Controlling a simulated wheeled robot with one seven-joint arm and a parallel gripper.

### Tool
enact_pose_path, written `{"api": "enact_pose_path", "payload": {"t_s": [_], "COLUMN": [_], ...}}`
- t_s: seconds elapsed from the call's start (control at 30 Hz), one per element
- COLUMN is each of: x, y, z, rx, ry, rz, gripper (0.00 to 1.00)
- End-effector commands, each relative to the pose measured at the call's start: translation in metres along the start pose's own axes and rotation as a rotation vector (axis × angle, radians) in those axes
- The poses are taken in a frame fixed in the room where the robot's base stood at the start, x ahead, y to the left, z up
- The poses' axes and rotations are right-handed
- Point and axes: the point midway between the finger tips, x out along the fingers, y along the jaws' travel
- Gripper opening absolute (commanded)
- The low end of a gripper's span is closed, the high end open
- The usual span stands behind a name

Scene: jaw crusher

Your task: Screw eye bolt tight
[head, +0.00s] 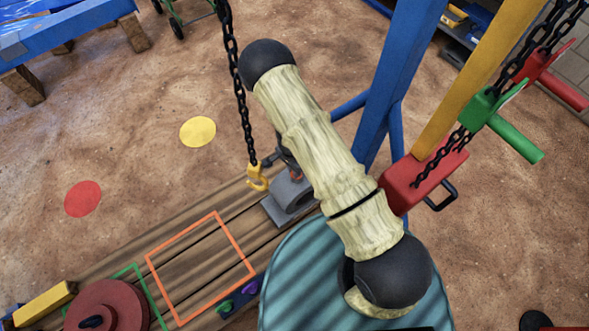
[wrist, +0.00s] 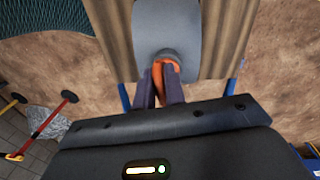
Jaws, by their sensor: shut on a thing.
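In the wrist view my gripper (wrist: 165,88) is shut on an orange eye bolt (wrist: 173,64), its dark fingers on either side of the ring. The eye bolt stands at a round boss on a grey housing (wrist: 167,25), which lies on wooden planks. Its thread is hidden, so I cannot tell how deep it sits. In the head view the grey housing (head: 292,194) shows at the right end of the planks, partly behind my arm. My gripper is mostly hidden there by the arm.
A yellow hook (head: 257,177) on a black chain (head: 238,85) hangs just left of the grey housing. A blue post (head: 395,75) and a red block (head: 420,180) stand to the right. The orange-outlined area (head: 200,268) of the planks is clear.

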Motion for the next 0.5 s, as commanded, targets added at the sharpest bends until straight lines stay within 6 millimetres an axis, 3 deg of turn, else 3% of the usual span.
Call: {"api": "enact_pose_path", "payload": {"t_s": [0.2, 0.5], "x": [0.0016, 0.0025], "y": [-0.0028, -0.0028], "z": [-0.0003, -0.0003], "rx": [0.209, 0.231], "ry": [-0.015, -0.017], "rz": [0.003, 0.004], "gripper": [0.0, 0.0]}}
